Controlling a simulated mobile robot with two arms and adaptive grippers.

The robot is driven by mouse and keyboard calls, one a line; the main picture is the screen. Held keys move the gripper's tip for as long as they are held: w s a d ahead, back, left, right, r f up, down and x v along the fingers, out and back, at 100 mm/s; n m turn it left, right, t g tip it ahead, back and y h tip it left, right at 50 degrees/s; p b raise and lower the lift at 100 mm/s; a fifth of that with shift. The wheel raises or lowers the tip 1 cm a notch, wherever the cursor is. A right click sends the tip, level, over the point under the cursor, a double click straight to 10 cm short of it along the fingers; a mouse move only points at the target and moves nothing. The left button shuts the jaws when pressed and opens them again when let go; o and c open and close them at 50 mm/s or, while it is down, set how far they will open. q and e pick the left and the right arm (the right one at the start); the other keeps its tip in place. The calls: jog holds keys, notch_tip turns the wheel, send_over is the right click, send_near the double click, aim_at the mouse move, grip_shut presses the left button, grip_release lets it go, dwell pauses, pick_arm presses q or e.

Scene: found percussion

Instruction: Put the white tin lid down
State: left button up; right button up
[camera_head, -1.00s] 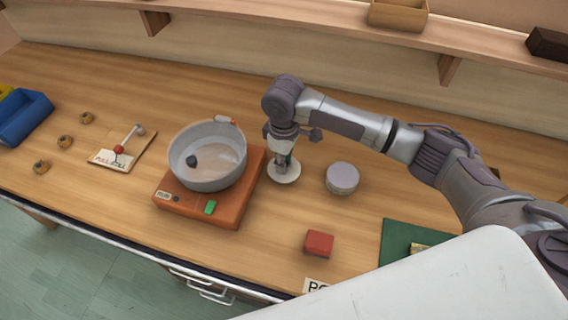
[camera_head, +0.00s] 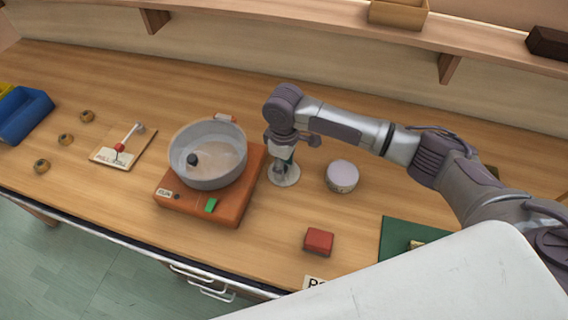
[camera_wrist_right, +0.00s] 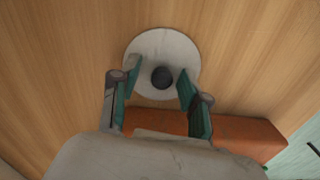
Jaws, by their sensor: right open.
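The white tin lid (camera_head: 291,179) is a round disc with a dark knob in its middle. It lies flat on the wooden table, just right of the orange base. My right gripper (camera_head: 284,164) is above it, pointing down. In the right wrist view the lid (camera_wrist_right: 143,46) shows beyond the fingers, and the right gripper (camera_wrist_right: 160,82) is open, with one finger on each side of the knob (camera_wrist_right: 162,77). I cannot tell whether the fingers touch the lid. My left gripper is out of view.
A glassy pot (camera_head: 207,179) with a dark lump inside stands on the orange base (camera_head: 225,207). A round pale tin (camera_head: 342,175) is right of the lid. A red block (camera_head: 318,241) and a green mat (camera_head: 396,240) lie nearer the front. A lever board (camera_head: 107,158) and blue bin (camera_head: 27,118) are left.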

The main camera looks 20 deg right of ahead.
notch_tip(320, 180, up, 12)
jog(key=b, duration=0.2)
jog(key=shift+r, duration=0.15)
dwell(0.5)
